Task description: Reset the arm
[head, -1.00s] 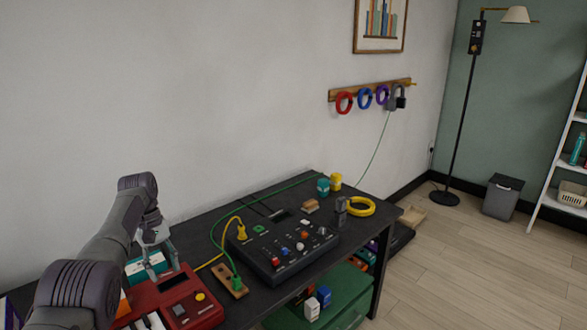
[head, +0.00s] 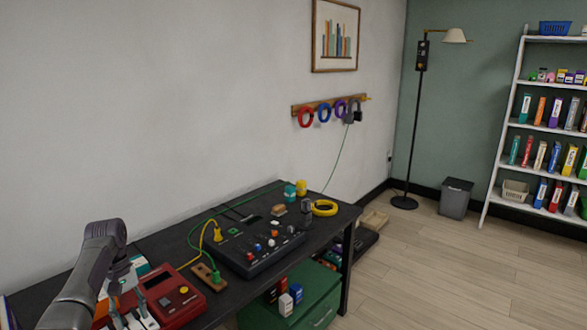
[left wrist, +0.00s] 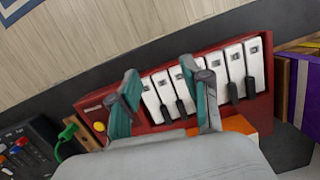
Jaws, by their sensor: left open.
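My left arm comes in from the left in the head view. Its gripper (head: 126,298) is over the red toy keyboard (head: 174,300) on the dark desk. In the left wrist view the two teal fingers of the left gripper (left wrist: 160,80) are spread apart with nothing between them. The red keyboard (left wrist: 97,113) with white and black keys lies beyond and below the fingers; I cannot tell whether they touch it. My right gripper is not in view.
A black control panel (head: 236,262) with knobs, cables and a yellow ring (head: 324,208) are on the desk. A green drawer unit (head: 312,311) stands below. The wall is behind the desk; open floor (head: 440,275) lies to the right.

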